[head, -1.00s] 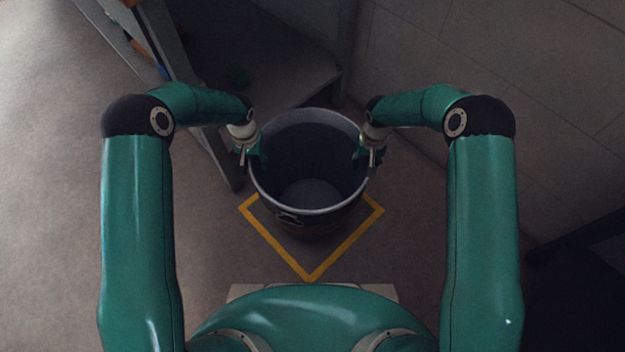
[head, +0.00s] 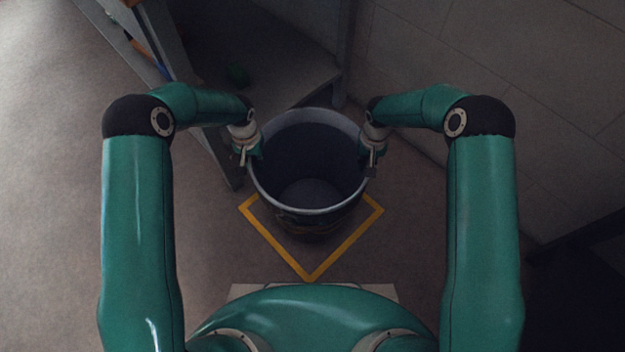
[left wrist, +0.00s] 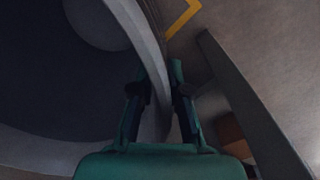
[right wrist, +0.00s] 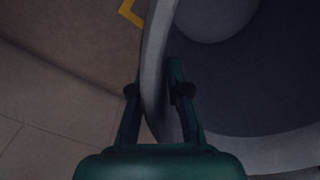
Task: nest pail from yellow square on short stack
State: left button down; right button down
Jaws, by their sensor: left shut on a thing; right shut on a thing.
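A dark grey pail (head: 310,209) with a pale rim is at the centre of the head view, inside or just above the yellow square (head: 311,276) marked on the floor. It looks empty inside. My left gripper (head: 248,158) is shut on its left rim, and my right gripper (head: 370,162) is shut on its right rim. In the left wrist view the pail wall (left wrist: 150,60) passes between the fingers (left wrist: 158,95). In the right wrist view the rim (right wrist: 154,60) passes between the fingers (right wrist: 158,95). No stack of pails is recognisable.
A tiled wall (head: 480,90) is at the right and back. The floor at the left (head: 50,200) is clear.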

pick_arm(q)
jog(key=shift+r, duration=0.15)
pick_arm(e)
jog(key=shift+r, duration=0.15)
